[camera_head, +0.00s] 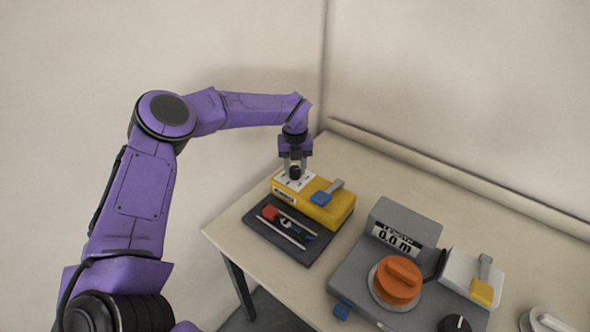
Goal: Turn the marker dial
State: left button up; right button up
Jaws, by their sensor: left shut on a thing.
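My left gripper (295,164) comes down from above onto the yellow box at the back left of the table. It is shut on a small black dial (295,173), which sits on the white marked face (281,184) of the yellow box (336,209). The fingers hide part of the dial, and the marks on the face are too small to read. My right gripper does not show in this view.
A dark tray (254,225) with tools lies in front of the yellow box.

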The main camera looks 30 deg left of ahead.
pick_arm(q)
jog(key=shift+s+f+m, duration=0.15)
jog(key=shift+f+m, duration=0.1)
jog(key=shift+m, duration=0.75)
jog(key=o, duration=1.1)
jog(key=shift+c, duration=0.2)
jog(key=shift+r, duration=0.2)
